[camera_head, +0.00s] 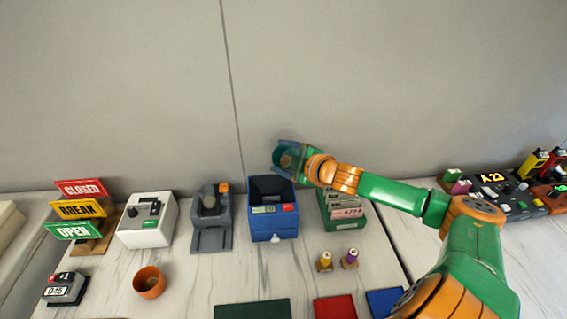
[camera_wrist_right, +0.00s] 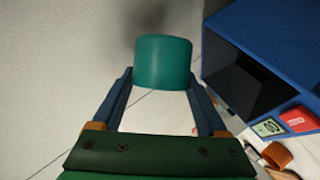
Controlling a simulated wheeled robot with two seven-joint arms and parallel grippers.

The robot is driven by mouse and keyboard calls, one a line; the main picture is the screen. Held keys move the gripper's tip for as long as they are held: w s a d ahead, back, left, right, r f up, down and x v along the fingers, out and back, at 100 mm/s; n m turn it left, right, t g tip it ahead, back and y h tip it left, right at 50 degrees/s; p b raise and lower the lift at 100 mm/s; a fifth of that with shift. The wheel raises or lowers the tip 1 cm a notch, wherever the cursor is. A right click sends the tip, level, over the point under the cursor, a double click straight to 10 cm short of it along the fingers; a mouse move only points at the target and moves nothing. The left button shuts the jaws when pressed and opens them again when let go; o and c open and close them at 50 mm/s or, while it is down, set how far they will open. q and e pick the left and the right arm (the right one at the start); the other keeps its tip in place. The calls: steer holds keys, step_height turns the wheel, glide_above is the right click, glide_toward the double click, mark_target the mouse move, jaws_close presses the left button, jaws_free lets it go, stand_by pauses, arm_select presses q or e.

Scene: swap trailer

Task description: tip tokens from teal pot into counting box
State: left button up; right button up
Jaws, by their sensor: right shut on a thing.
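My right gripper (camera_head: 290,156) is shut on the teal pot (camera_head: 283,158) and holds it in the air, above and behind the blue counting box (camera_head: 273,225). In the right wrist view the pot (camera_wrist_right: 163,62) sits between the two fingers (camera_wrist_right: 160,95), with its teal side showing. My left gripper is out of view.
A green card box (camera_head: 345,222) stands right of the counting box, and a grey device (camera_head: 212,225) left. A white box (camera_head: 146,228), sign stand (camera_head: 80,210) and orange pot (camera_head: 149,282) are further left. Two small bobbins (camera_head: 325,262) stand in front.

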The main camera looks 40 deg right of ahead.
steer(key=shift+s+a+f+n+t+h+b, duration=0.2)
steer(key=shift+n+b, duration=0.25)
steer(key=shift+b, duration=0.65)
steer(key=shift+w+a+f+n+t+h+b, duration=0.15)
steer(key=shift+f+n+t+h+b, duration=0.25)
steer(key=shift+b, duration=0.75)
steer(key=shift+s+a+f+n+h+b, duration=0.15)
steer(key=shift+n+b, duration=0.4)
steer(key=shift+b, duration=0.55)
steer(key=shift+w+r, duration=0.1)
steer(key=shift+r, duration=0.25)
steer(key=shift+a+f, duration=0.1)
steer(key=shift+f, duration=0.05)
steer(key=shift+a+f+n+b, duration=0.1)
steer(key=shift+a+n+b, duration=0.05)
steer(key=shift+n+b, duration=0.25)
steer(key=shift+h, duration=0.25)
steer(key=shift+a, duration=0.1)
steer(key=shift+s+n+t, duration=0.2)
steer(key=shift+n+t, duration=0.1)
steer(key=shift+n, duration=0.2)
